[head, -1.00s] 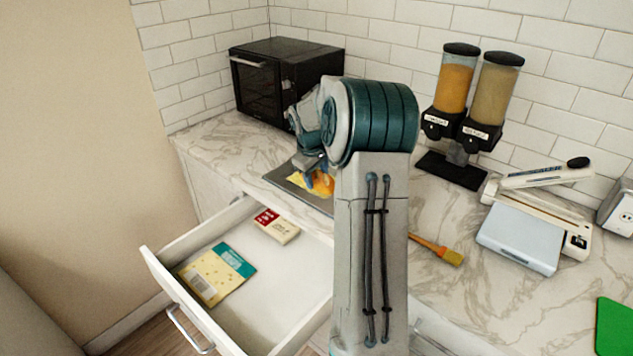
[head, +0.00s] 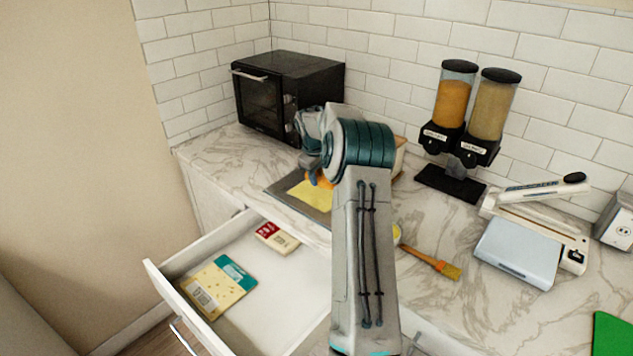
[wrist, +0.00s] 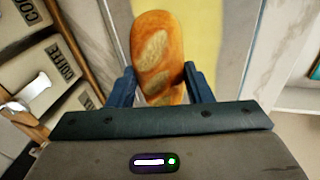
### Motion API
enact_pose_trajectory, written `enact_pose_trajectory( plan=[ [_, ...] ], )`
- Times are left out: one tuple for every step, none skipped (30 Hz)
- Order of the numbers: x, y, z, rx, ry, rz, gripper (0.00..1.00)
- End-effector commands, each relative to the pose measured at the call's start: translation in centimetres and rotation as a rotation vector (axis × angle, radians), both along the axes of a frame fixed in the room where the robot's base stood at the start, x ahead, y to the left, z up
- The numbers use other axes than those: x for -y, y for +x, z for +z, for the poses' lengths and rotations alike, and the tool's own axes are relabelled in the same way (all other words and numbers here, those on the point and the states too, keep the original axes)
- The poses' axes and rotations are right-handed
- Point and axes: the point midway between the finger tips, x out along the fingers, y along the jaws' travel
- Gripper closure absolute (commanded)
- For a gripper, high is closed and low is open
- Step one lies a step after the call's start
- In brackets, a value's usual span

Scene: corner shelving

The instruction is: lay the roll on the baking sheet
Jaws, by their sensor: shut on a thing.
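The roll (wrist: 157,50) is a golden-brown loaf with pale scores on top. My gripper (wrist: 160,86) is shut on it, a blue finger on each side. In the head view a bit of the orange roll (head: 321,180) shows below my gripper (head: 314,172), mostly hidden by my arm. The grey baking sheet (head: 285,184) lies on the counter with a flat yellow piece (head: 309,197) on it. In the wrist view the yellow piece (wrist: 205,40) and the grey sheet (wrist: 243,40) show beneath the roll. I cannot tell whether the roll touches them.
A black oven (head: 290,95) stands behind the sheet. An open drawer (head: 285,285) in front holds two packets. In the wrist view, coffee-labelled boxes (wrist: 48,55) are close on the left.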

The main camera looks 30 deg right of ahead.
Motion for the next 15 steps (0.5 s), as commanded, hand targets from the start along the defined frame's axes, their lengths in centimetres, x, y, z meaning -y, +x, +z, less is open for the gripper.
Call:
enact_pose_trajectory(
  plan=[
    [-0.3, 0.5, -0.2, 0.000, 0.000, 0.001, 0.76],
    [-0.4, 0.7, -0.4, 0.000, 0.000, 0.001, 0.76],
    [-0.6, 0.9, -0.6, 0.000, -0.001, 0.000, 0.76],
    [-0.6, 0.9, -0.6, 0.000, -0.001, 0.000, 0.76],
    [-0.7, 1.0, -0.8, 0.000, -0.001, 0.000, 0.76],
    [-0.7, 1.0, -1.0, 0.000, -0.001, 0.000, 0.76],
    [-0.7, 1.0, -1.3, -0.001, 0.000, 0.000, 0.76],
    [-0.7, 1.0, -1.6, -0.002, 0.000, 0.000, 0.76],
    [-0.7, 0.9, -2.1, -0.003, 0.001, -0.001, 0.76],
    [-0.7, 0.9, -2.6, -0.002, 0.000, 0.000, 0.76],
    [-0.7, 0.9, -3.0, -0.003, 0.000, -0.001, 0.76],
    [-0.7, 0.9, -3.6, -0.003, 0.001, -0.001, 0.76],
    [-0.7, 0.9, -4.1, -0.003, 0.001, -0.001, 0.76],
    [-0.7, 0.9, -4.4, -0.003, 0.000, -0.001, 0.76],
    [-0.6, 0.9, -4.6, -0.002, 0.000, -0.002, 0.76]
  ],
)
